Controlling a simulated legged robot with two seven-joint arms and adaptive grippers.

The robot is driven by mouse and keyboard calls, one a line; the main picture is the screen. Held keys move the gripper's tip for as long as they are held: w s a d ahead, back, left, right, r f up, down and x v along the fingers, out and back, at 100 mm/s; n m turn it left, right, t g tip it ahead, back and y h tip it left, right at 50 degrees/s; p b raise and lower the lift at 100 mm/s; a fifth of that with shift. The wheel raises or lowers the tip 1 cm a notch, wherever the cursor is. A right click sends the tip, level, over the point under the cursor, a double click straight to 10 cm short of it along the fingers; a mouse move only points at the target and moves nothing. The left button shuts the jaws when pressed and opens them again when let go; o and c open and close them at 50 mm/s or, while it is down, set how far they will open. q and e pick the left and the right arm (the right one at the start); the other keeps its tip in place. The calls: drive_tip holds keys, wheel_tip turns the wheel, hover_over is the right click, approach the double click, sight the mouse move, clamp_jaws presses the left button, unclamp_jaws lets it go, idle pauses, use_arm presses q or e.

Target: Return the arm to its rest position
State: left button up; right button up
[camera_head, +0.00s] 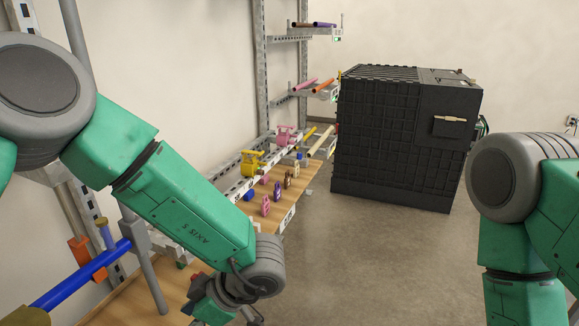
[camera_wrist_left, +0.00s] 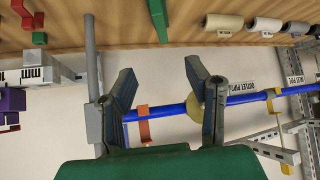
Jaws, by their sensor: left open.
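My left arm (camera_head: 185,205) reaches from the upper left down to the bottom middle of the head view, over the wooden shelf. Its wrist is bent there and the fingers are mostly cut off by the frame edge. In the left wrist view my left gripper (camera_wrist_left: 162,88) is open, its two fingers wide apart with nothing gripped. A blue pipe (camera_wrist_left: 170,111) shows across the gap between the fingers; I cannot tell how far beyond them it is. My right arm (camera_head: 520,235) hangs at the right edge of the head view; its gripper is out of frame.
The wooden shelf (camera_head: 150,294) holds small coloured parts and clamps, such as a yellow one (camera_head: 252,162). A blue pipe (camera_head: 80,279) and grey upright post (camera_head: 143,260) stand close left of my arm. A black crate (camera_head: 390,140) stands behind; the floor (camera_head: 370,265) between is clear.

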use_arm(q)
drive_tip(key=s+a+f+m+t+h+b, duration=0.1)
drive_tip(key=a+f+m+t+h+b, duration=0.25)
drive_tip(key=f, duration=0.55)
drive_tip(key=a+f+m+t+b, duration=0.35)
drive_tip(key=f+m, duration=0.35)
drive_tip(key=f, duration=0.3)
drive_tip(key=s+a+f+m+g+h+b, duration=0.2)
drive_tip(key=s+f+m+g, duration=0.1)
drive_tip(key=s, duration=0.7)
drive_tip(key=s+a+f+m+g+h+b, duration=0.1)
drive_tip(key=s+f+m, duration=0.4)
drive_tip(key=s, duration=0.6)
drive_tip(key=shift+a+f+g+h+b, duration=0.35)
drive_tip(key=shift+f+g+h+b, duration=0.2)
drive_tip(key=shift+g+h, duration=0.7)
use_arm(e)
wheel_tip(320, 180, down, 10)
drive_tip(key=a, duration=0.1)
drive_tip(key=shift+f, duration=0.25)
use_arm(q)
drive_tip(key=shift+d, duration=0.25)
use_arm(e)
drive_tip(key=shift+d+f, duration=0.1)
drive_tip(key=shift+d, duration=0.1)
